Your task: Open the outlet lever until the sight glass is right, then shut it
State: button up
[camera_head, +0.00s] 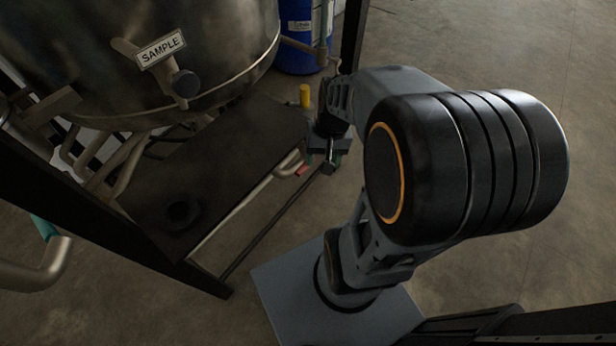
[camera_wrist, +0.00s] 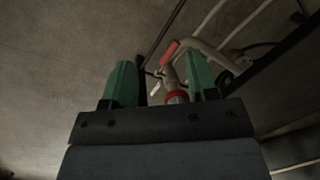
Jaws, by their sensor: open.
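In the wrist view, a red-ended lever (camera_wrist: 171,50) shows between and beyond my gripper's (camera_wrist: 160,58) two green fingers, nearer the right finger. A pale pipe with a red ring (camera_wrist: 177,97) lies below it, partly hidden by the right finger and the gripper body. The fingers are apart with nothing held between them. In the head view, my gripper (camera_head: 331,160) is just right of a red-ended piece (camera_head: 303,169) at the platform's right edge, probably the same lever. I cannot make out the sight glass or its level.
A large metal vessel (camera_head: 90,50) with a SAMPLE tag (camera_head: 161,49) stands over a dark platform (camera_head: 235,150). A yellow-topped post (camera_head: 305,96) is near my gripper. A blue drum (camera_head: 299,38) stands behind. Pipes and dark frame posts lie left; the floor at right is clear.

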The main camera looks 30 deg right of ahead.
jog(key=d+f+m+y+b, duration=0.35)
jog(key=f+b, duration=0.25)
jog(key=f, duration=0.9)
jog(key=m+t+y+b, duration=0.1)
jog(key=t+y+b, duration=0.6)
jog(key=t, duration=0.4)
send_near(305, 166)
jog(key=b+x, duration=0.1)
jog(key=x, duration=0.6)
jog(key=f+b+x, duration=0.1)
jog(key=x, duration=0.2)
jog(key=shift+w+d+f+b, duration=0.1)
jog(key=shift+w+f+b, duration=0.05)
jog(key=shift+w+b, duration=0.15)
jog(key=shift+c, duration=0.3)
grip_shut()
